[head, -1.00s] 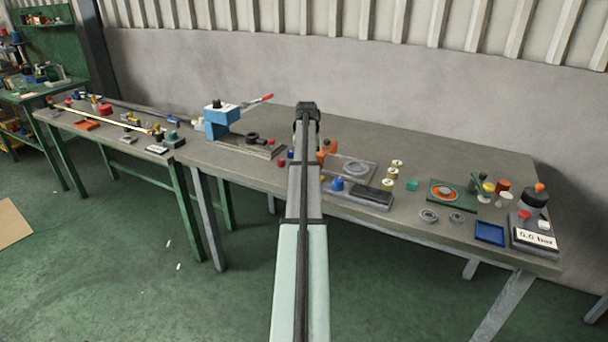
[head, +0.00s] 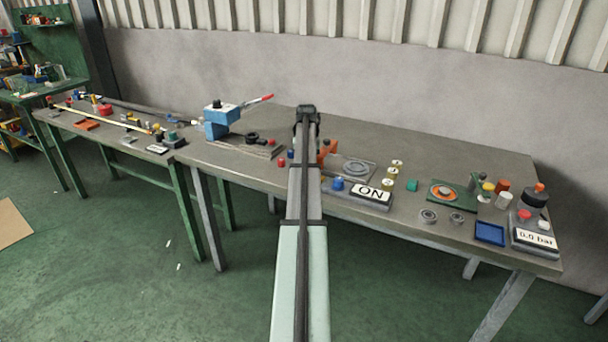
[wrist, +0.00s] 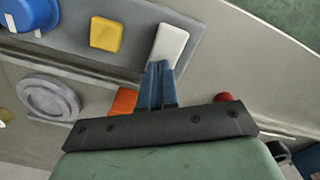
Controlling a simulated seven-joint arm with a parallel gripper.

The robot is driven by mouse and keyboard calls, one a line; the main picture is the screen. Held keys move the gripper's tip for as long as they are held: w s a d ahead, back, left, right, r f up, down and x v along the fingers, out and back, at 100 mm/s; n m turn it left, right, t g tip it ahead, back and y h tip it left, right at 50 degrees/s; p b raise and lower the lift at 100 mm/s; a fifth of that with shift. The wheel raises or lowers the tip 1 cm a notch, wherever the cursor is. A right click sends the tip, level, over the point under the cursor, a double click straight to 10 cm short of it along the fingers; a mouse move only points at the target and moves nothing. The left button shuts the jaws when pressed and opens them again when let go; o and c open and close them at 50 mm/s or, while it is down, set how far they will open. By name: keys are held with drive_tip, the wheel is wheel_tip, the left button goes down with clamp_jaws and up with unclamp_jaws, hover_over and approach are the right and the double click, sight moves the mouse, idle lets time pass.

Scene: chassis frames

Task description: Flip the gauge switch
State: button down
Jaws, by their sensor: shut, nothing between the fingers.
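The gauge (head: 368,206) is a grey device near the table's front edge in the head view. Its display (head: 372,194) reads "ON", and a blue knob (head: 337,184) stands left of it. In the wrist view, the gauge's grey top (wrist: 205,32) carries the blue knob (wrist: 35,12), a yellow button (wrist: 107,34) and a white switch (wrist: 170,45). My gripper (wrist: 159,68) is shut and empty. Its fingertips overlap the near end of the white switch; I cannot tell whether they touch. In the head view my arm hides the gripper and the switch.
A plate with a round grey disc (head: 357,169) lies behind the gauge, and yellow-topped cylinders (head: 388,183) stand right of it. An orange clamp (head: 327,151) is close to my arm. A second device (head: 535,238) reading "0.0 bar" is far right.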

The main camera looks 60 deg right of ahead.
drive_tip(key=shift+r, duration=3.45)
